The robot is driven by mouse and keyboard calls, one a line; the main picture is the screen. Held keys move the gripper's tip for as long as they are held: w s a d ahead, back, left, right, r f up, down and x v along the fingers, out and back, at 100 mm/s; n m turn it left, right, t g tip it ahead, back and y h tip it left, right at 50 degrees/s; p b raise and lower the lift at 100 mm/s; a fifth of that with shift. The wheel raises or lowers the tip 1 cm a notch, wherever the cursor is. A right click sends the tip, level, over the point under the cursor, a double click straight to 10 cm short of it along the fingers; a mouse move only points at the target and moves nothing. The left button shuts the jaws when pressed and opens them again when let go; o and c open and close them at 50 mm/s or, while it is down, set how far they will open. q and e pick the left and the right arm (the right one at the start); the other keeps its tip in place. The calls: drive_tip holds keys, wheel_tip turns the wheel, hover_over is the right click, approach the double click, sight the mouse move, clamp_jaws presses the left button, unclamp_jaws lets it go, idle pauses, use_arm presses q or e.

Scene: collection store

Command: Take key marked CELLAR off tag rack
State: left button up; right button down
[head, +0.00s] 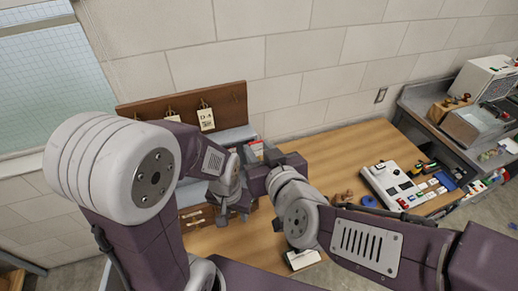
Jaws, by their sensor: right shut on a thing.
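The tag rack (150,107) is a brown board against the wall, at the upper left of the head view. Pale tags hang from its hooks, one of them a cream tag (206,119) with dark marks too small to read for sure. A hook near its right end looks bare. I cannot make out the CELLAR marking anywhere. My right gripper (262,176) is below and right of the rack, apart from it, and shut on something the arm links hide. My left gripper (236,212) is lower, over the desk; its fingers are too small and overlapped to read.
The wooden desk (340,150) has free room behind and right of my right wrist. A white console (392,184), small coloured items and a blue ring (369,201) stand at right. A grey side bench (425,110) holds machines. My arms hide much of the near desk.

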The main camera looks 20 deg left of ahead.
sight(256, 150)
drive_tip(key=shift+s, duration=0.1)
drive_tip(key=shift+s+d+r+p, duration=0.1)
drive_tip(key=shift+s+d+p, duration=0.6)
drive_tip(key=shift+s, duration=0.25)
drive_tip(key=shift+s+d, duration=0.2)
drive_tip(key=shift+d, duration=0.05)
